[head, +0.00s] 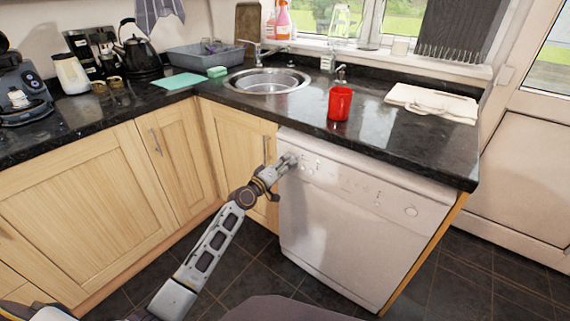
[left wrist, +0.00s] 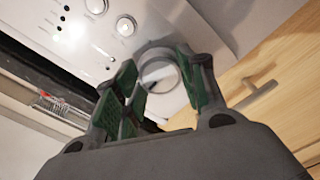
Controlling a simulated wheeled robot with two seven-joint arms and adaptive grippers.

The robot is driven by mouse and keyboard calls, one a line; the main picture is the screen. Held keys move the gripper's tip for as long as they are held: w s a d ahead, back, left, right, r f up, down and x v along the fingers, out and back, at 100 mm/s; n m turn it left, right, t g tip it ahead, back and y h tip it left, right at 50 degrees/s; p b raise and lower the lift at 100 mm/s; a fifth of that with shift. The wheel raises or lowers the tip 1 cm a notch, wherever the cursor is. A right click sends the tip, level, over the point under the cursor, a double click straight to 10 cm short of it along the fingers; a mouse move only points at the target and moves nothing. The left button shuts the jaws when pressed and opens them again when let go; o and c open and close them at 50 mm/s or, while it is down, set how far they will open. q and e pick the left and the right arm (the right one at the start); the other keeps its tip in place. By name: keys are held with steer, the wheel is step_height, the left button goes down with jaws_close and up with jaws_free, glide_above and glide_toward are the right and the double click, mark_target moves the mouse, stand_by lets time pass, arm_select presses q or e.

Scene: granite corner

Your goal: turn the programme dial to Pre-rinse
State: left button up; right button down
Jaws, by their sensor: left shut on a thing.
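The white dishwasher (head: 345,240) stands under the black counter, its control strip along the top of its front. My left gripper (head: 286,163) is at the left end of that strip, over the programme dial. In the left wrist view the round, pale dial (left wrist: 160,76) sits between the green-padded fingers of the left gripper (left wrist: 164,88), which is shut on it. A dark mark shows on the dial's face. The dial's printed labels are too small to read, so I cannot tell which programme it points to. My right gripper is not in view.
Small round buttons (left wrist: 125,26) lie beside the dial on the panel. A wooden cupboard door with a bar handle (left wrist: 256,94) is close to the gripper. A red mug (head: 340,103) and folded cloth (head: 432,103) are on the counter above.

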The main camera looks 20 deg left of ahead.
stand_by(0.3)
arm_select(q)
steer(key=o, duration=1)
steer(key=shift+s, duration=0.1)
steer(key=shift+s+a, duration=0.3)
steer(key=shift+s, duration=0.3)
steer(key=v, duration=1)
steer(key=shift+s, duration=0.25)
steer(key=shift+a, duration=0.1)
